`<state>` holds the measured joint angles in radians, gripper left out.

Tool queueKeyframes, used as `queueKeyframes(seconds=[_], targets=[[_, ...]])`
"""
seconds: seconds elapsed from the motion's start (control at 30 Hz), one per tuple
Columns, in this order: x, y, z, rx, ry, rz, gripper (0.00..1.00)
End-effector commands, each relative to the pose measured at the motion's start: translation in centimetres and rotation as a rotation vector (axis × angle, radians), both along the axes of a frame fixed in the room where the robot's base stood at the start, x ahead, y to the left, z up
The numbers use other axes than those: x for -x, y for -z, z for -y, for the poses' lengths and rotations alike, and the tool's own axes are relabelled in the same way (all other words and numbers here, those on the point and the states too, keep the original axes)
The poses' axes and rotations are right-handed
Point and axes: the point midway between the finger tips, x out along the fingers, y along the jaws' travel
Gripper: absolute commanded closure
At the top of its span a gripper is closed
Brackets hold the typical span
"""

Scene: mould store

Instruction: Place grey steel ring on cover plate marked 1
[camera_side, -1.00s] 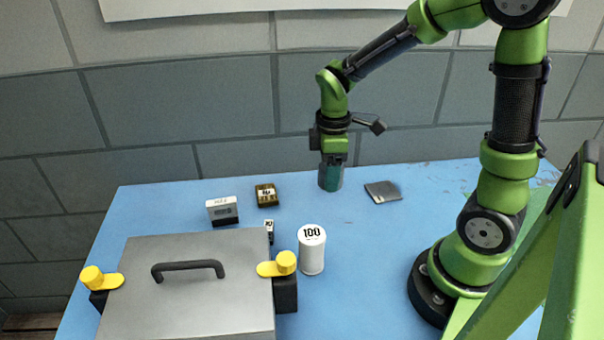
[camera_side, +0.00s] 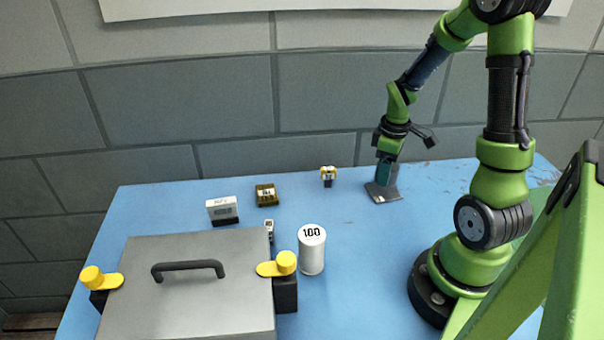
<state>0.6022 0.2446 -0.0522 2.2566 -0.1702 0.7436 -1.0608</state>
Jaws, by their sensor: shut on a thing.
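My gripper (camera_side: 384,181) is at the back right of the blue table, pointing down. It is shut on a flat dark grey piece (camera_side: 380,195), with its fingertips at the piece's upper part. The piece is squarish in outline; I cannot make out a ring shape or a mark on it. It is at or very near the tabletop; I cannot tell whether it is lifted. I cannot pick out a grey steel ring or a plate marked 1 with certainty.
A grey metal lid (camera_side: 130,300) with a black handle and yellow clamps fills the front left. A white cylinder (camera_side: 312,256) marked 100 stands beside it. The middle right table is clear.

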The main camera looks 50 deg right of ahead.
Motion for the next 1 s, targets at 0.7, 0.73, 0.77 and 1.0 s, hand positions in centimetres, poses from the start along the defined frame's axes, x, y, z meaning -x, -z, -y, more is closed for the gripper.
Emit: queueKeyframes(seconds=[0.7, 0.73, 0.77, 1.0], targets=[[0.0, 3.6, 0.0, 0.0, -0.001, -0.001, 0.35], [0.0, 3.6, 0.0, 0.0, -0.001, 0.0, 0.31], [0.0, 3.6, 0.0, 0.0, -0.001, -0.001, 0.26], [0.0, 3.6, 0.0, -0.001, -0.001, -0.001, 0.14]])
